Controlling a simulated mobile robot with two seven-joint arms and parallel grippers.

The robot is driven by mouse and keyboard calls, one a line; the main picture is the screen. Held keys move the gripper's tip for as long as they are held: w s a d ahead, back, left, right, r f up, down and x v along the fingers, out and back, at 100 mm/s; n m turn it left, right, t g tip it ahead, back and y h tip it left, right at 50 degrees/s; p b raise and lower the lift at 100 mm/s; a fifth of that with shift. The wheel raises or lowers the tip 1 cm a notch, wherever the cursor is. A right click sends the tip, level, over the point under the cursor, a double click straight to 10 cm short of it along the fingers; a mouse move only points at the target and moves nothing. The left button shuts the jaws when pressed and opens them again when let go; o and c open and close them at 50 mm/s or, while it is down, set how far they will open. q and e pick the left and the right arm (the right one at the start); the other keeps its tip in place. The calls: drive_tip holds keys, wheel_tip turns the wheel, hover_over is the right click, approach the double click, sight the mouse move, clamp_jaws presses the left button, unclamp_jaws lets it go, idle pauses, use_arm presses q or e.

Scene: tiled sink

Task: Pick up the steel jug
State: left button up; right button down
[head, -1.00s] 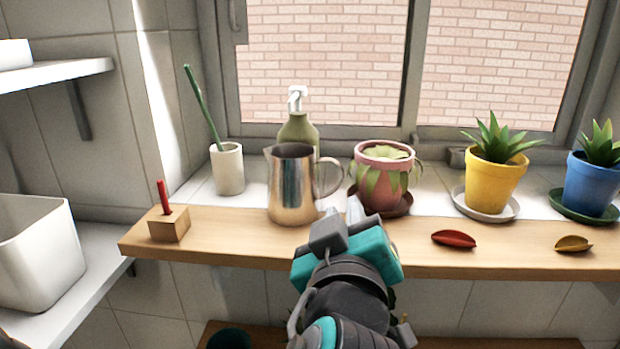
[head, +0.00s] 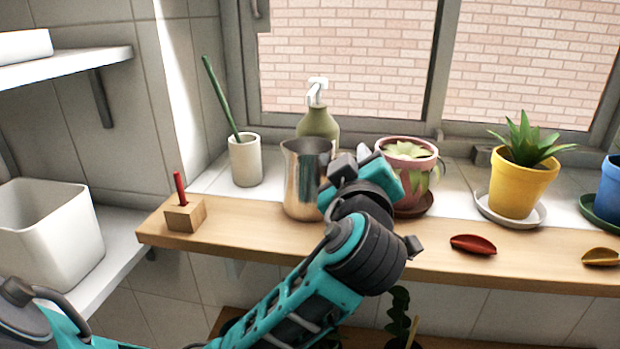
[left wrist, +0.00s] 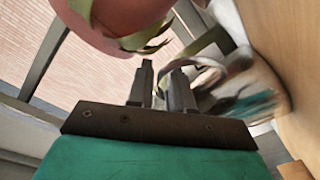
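The steel jug (head: 304,185) stands upright on the wooden shelf, its spout to the left. Its handle side is hidden behind my left gripper (head: 352,158) in the head view. In the left wrist view my left gripper (left wrist: 163,82) has two fingers parted by a narrow gap. A shiny curved piece that looks like the jug's handle (left wrist: 205,66) shows just beyond the fingertips. I cannot tell whether it passes between them. My right gripper is in neither view.
A pink pot (head: 408,160) stands close to the right of my gripper, and a green soap bottle (head: 318,122) behind the jug. A white cup (head: 245,160) and a wooden block (head: 185,216) stand left. A yellow pot (head: 520,190) and red dish (head: 473,244) are to the right.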

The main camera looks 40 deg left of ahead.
use_arm(q)
drive_tip(key=shift+x, duration=1.25)
clamp_jaws()
drive_tip(key=shift+r, duration=0.1)
idle(0.3)
